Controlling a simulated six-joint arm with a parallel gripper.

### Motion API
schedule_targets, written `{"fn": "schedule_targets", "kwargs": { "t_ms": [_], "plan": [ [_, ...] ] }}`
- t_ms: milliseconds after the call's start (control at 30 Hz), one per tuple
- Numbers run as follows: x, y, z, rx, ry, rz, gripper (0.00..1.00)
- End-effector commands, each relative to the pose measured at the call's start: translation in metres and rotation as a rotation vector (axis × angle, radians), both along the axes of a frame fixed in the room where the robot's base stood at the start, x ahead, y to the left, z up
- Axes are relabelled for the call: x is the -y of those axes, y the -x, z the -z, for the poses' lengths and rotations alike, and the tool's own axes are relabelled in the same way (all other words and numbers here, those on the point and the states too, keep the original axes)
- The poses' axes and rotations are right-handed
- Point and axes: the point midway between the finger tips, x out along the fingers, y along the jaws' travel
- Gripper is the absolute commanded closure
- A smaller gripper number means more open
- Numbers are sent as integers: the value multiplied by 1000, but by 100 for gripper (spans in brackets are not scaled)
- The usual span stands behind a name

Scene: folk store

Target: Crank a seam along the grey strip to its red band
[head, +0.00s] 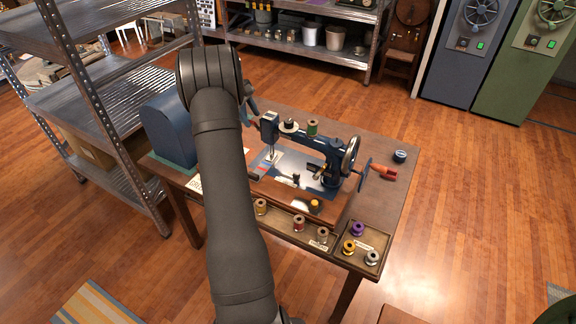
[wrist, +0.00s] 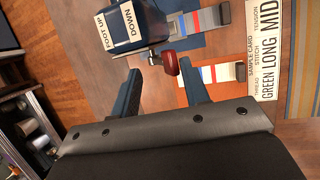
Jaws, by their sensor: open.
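The blue sewing machine (head: 330,170) stands on a wooden base on the table. Its handwheel (head: 350,156) and red crank handle (head: 384,173) are at its right end. My gripper (wrist: 158,84) is open and empty. Its two fingers point at a red knob (wrist: 171,63) on a lever below the blue housing labelled FOOT UP and DOWN (wrist: 130,22). My arm hides most of the gripper in the head view.
Spool trays (head: 320,246) line the table's front edge. A blue cover (head: 168,130) stands at the table's left. Metal shelves (head: 100,95) stand left. The table's right side is mostly clear.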

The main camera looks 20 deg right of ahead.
Motion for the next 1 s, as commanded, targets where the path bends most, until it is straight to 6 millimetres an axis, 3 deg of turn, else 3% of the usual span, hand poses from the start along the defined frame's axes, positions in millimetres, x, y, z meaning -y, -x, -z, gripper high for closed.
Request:
{"fn": "schedule_targets", "kwargs": {
  "t_ms": [633, 1000],
  "plan": [
    [0, 1, 0, 3, -19, -4, 56],
    [-10, 3, 2, 149, -391, -103, 56]
  ]
}}
